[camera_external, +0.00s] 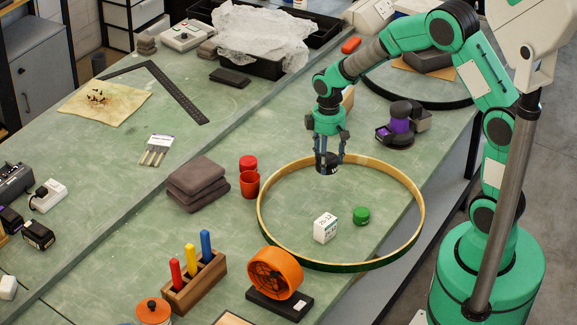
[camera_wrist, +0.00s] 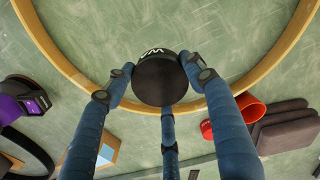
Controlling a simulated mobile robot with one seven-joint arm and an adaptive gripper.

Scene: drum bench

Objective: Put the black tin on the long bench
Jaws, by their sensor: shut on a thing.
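My gripper (camera_external: 328,160) is shut on the black tin (camera_external: 327,169), with its fingers pointing down. In the wrist view the tin (camera_wrist: 160,80) is a round black lid with pale lettering on its side, pinched between blue fingers. The tin is over the far rim of a large wooden hoop (camera_external: 420,190) in the external view; its exact height above the bench is hard to tell. The long bench (camera_external: 120,215) has a worn green top. The hoop lies flat on it and also shows in the wrist view (camera_wrist: 265,68).
A purple-and-black object (camera_external: 398,124) is to the right. Green surface inside the hoop is mostly bare.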

